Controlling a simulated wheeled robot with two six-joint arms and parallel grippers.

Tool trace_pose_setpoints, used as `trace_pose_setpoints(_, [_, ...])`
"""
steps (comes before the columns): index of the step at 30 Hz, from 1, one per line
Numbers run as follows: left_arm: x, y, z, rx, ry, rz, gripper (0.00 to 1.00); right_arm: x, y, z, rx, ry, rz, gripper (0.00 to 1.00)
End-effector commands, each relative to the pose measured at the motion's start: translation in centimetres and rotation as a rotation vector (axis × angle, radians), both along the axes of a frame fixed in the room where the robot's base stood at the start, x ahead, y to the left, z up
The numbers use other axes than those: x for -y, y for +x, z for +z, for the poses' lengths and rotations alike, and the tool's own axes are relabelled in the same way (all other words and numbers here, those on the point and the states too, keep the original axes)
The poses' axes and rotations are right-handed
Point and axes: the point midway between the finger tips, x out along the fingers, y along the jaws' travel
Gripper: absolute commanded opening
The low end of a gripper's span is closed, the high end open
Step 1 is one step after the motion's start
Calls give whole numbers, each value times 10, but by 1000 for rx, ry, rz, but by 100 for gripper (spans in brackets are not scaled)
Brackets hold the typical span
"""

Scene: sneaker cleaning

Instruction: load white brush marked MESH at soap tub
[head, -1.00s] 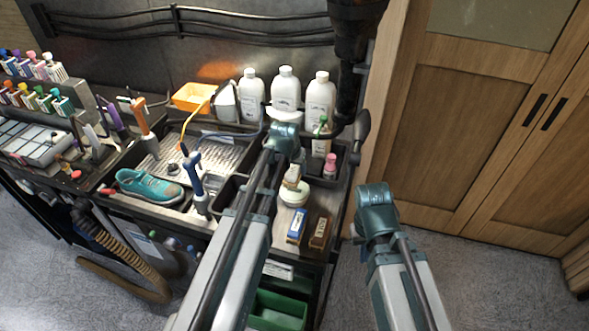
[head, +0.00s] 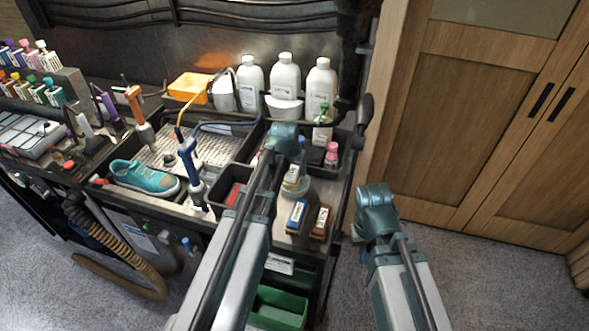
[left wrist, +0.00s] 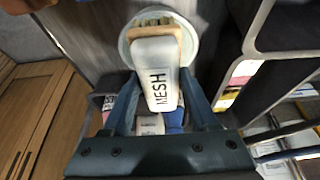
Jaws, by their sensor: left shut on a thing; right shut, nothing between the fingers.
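The white brush marked MESH (left wrist: 158,75) is held between the fingers of my left gripper (left wrist: 158,100), with its label facing the left wrist camera. Its wooden head and bristles point at the round soap tub (left wrist: 191,27), over the tub's opening in that view. I cannot tell whether the bristles touch the soap. In the head view the tub (head: 296,189) stands on the bench, partly hidden by the brush and my left gripper (head: 298,165). My right gripper (head: 362,232) is shut and empty, away from the bench at the right.
A blue brush (head: 297,214) and a brown brush (head: 320,221) lie in front of the tub. White bottles (head: 285,76) and a pink-capped bottle (head: 331,155) stand behind. A teal sneaker (head: 145,178) lies left. Wooden cabinet doors (head: 490,120) stand right.

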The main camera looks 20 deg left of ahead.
Motion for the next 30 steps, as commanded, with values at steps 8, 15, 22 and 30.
trace_pose_setpoints(8, [0, 0, 0, 0, 0, 0, 15, 0, 0, 0, 0, 0, 0, 0])
trace_pose_setpoints(15, [0, 0, -1, 0, 0, 0, 15, 0, 0, -1, 0, 0, 0, 0])
trace_pose_setpoints(22, [0, 0, -4, 0, 0, 0, 15, 0, 0, -4, 0, 0, 0, 0])
trace_pose_setpoints(30, [0, 0, -7, 0, 0, 0, 15, 0, 0, -7, 0, 0, 0, 0])
